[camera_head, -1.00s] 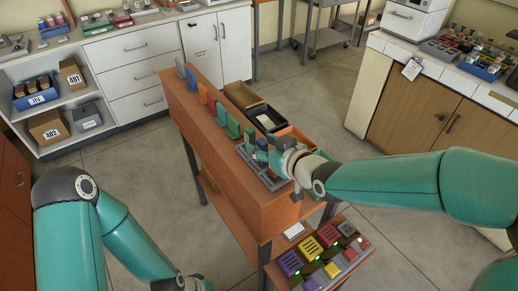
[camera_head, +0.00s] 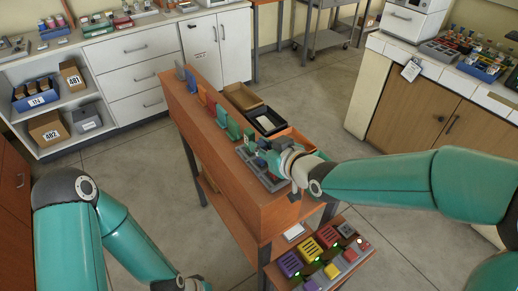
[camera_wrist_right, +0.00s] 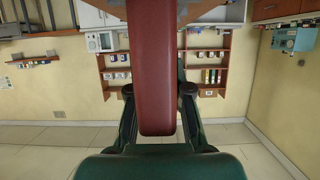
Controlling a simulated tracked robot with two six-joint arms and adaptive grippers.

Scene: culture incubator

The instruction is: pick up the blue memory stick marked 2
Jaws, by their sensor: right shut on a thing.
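My right gripper (camera_head: 272,156) is at the near end of the narrow wooden bench, over a grey slotted rack (camera_head: 272,183).
Coloured upright pieces, including a red one (camera_head: 212,106) and a green one (camera_head: 234,129), stand along the bench (camera_head: 215,150). Open trays (camera_head: 243,97) lie behind. A lower shelf in front holds purple, yellow (camera_head: 310,249) and red blocks. Floor is clear to the left.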

